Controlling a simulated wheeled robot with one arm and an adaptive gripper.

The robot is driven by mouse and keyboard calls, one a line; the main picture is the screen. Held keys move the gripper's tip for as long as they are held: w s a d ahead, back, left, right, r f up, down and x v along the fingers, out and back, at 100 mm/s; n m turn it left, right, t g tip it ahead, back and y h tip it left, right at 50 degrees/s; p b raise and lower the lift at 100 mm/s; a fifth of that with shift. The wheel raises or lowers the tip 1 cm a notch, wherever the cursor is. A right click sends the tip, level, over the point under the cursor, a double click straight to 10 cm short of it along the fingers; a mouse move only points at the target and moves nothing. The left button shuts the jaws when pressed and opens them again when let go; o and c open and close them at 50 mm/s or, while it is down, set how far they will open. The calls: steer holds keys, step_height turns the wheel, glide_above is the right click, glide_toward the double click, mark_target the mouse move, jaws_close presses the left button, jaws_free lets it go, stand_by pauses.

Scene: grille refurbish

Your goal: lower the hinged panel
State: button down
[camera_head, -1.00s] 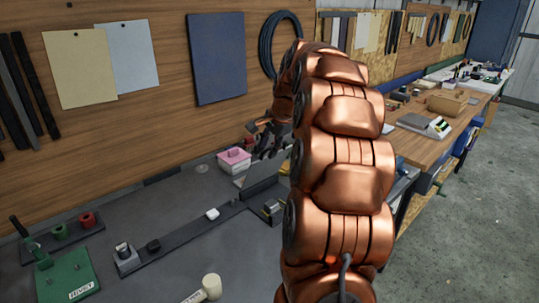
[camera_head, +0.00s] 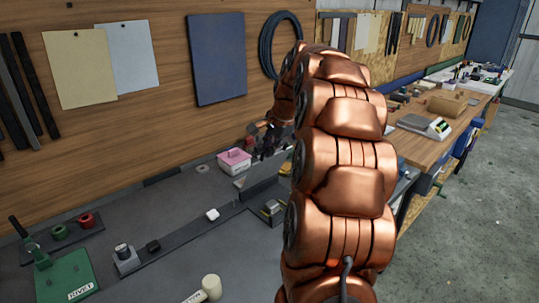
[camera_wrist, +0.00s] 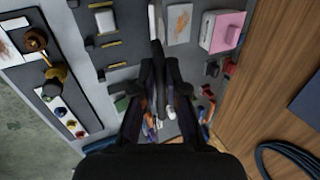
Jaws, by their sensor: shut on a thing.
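The hinged panel (camera_head: 262,176) is a thin grey plate standing up from the dark bench behind my arm in the head view. In the wrist view the panel (camera_wrist: 154,24) shows nearly edge-on as a narrow pale strip running up from between my fingertips. My gripper (camera_wrist: 160,68) is shut on its edge. In the head view my gripper (camera_head: 268,139) is at the panel's upper part, partly hidden by my copper arm. The panel's hinge line and right side are hidden there.
A pink-topped box (camera_head: 234,161) stands close left of the panel. A dark strip (camera_head: 185,240) with small blocks runs along the bench. A green rivet stand (camera_head: 65,275) and a pale mallet head (camera_head: 211,287) are nearer. The wooden backboard (camera_head: 170,130) rises behind.

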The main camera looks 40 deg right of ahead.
steer(key=s+f+b, duration=0.1)
steer(key=s+f+t+b, duration=0.1)
steer(key=s+b, duration=0.1)
steer(key=shift+s, duration=0.2)
steer(key=s+f+b, duration=0.1)
steer(key=b, duration=0.1)
steer(key=s+f+t+b, duration=0.1)
steer(key=s+b, duration=0.1)
steer(key=shift+a+f, duration=0.1)
steer(key=shift+f, duration=0.15)
